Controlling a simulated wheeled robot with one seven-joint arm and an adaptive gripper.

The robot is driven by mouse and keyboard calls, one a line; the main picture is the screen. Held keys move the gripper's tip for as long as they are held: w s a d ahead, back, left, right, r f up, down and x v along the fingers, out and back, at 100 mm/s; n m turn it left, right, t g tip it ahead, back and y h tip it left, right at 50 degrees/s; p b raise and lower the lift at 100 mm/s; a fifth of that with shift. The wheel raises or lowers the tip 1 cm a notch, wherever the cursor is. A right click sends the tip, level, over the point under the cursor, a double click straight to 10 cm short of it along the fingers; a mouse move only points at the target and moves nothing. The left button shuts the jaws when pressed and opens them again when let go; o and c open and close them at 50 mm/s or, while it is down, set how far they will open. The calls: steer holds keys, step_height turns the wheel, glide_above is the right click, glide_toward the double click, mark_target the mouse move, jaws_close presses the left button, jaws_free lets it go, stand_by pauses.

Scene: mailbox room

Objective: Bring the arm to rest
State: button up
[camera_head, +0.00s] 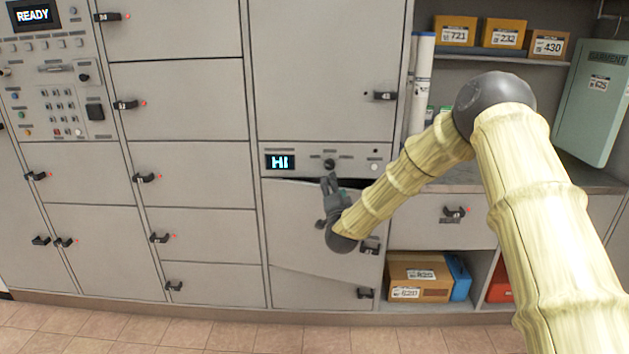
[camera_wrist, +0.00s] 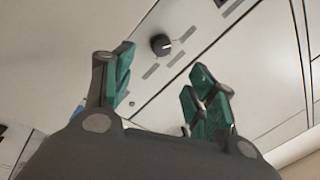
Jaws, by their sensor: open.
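My gripper (camera_head: 329,187) is at the end of my outstretched arm, in front of the locker wall (camera_head: 195,100), just below a black knob (camera_head: 330,164) on a control strip. In the wrist view my gripper (camera_wrist: 158,88) shows two green-padded fingers spread apart with nothing between them. The knob (camera_wrist: 160,44) appears beyond the fingertips, apart from them. A small display reading "HI" (camera_head: 280,162) is left of the knob. The locker door (camera_head: 300,230) below the strip has a dark gap along its top edge and looks slightly ajar or tilted. My arm hides part of this door.
A control panel with a READY display (camera_head: 33,15) is at the far left. Several black door handles stick out from the lockers. A shelf at right holds boxes, including box 721 (camera_head: 454,31). A green garment case (camera_head: 598,105) hangs right. The tiled floor (camera_head: 220,335) is clear.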

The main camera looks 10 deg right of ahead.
steer(key=s+a+f+n+g+y, duration=0.1)
steer(key=s+a+f+n+g, duration=0.2)
steer(key=s+f, duration=0.55)
steer(key=s+a+f+n+g+y, duration=0.2)
steer(key=s+f, duration=0.4)
steer(key=f, duration=0.6)
steer(key=s+a+f+n+g+y, duration=0.1)
steer(key=s+a+f+n+g, duration=0.2)
steer(key=s+f, duration=0.55)
steer(key=s+f+n+g, duration=0.2)
steer(key=s+f+g, duration=0.1)
steer(key=s+f, duration=0.7)
steer(key=s+d+f+n+g, duration=0.15)
steer(key=s+g, duration=0.25)
steer(key=s, duration=1.3)
steer(key=s+f+n+g, duration=0.2)
steer(key=s+n+g, duration=0.15)
steer(key=s, duration=1.35)
step_height(320, 180, up, 14)
steer(key=p, duration=1.3)
steer(key=shift+w+f+m+p, duration=0.2)
steer(key=shift+f+m+p, duration=0.1)
steer(key=shift+p, duration=0.1)
steer(key=shift+a+g, duration=0.1)
steer(key=shift+g, duration=0.15)
